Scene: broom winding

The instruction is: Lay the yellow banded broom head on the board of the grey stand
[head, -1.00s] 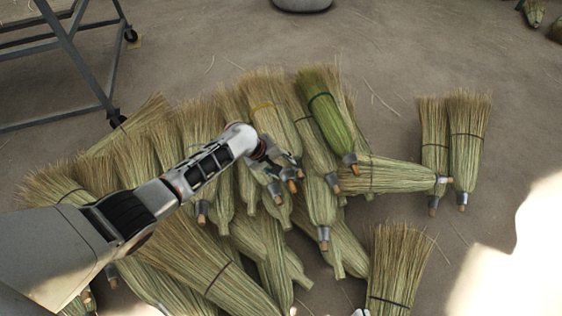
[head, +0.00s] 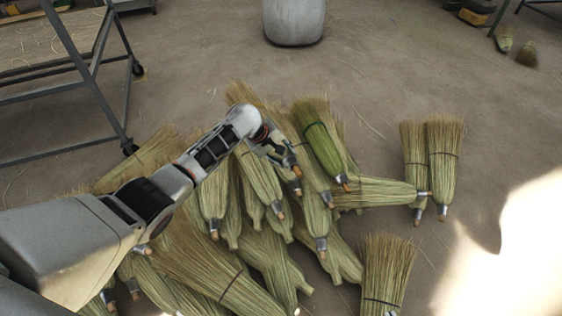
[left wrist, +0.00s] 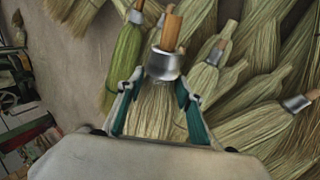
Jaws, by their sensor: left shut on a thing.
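My left gripper (head: 278,152) is shut on a broom head above the upper part of the broom pile. In the left wrist view the held broom head (left wrist: 155,105) has pale straw, a silver collar and a wooden stub between the fingers (left wrist: 157,95). In the head view the gripper and arm cover much of it, and I cannot make out its yellow band now. The grey stand (head: 95,85), a metal frame on wheels with a pale board (head: 35,45), is at the upper left, cut off by the edge. My right gripper is not in view.
Many broom heads (head: 225,280) lie piled below and around the gripper, with a green one (head: 322,145) close to its right. Two more (head: 443,155) lie at the right. A grey bin (head: 293,20) stands at the top. Bare floor separates pile and bin.

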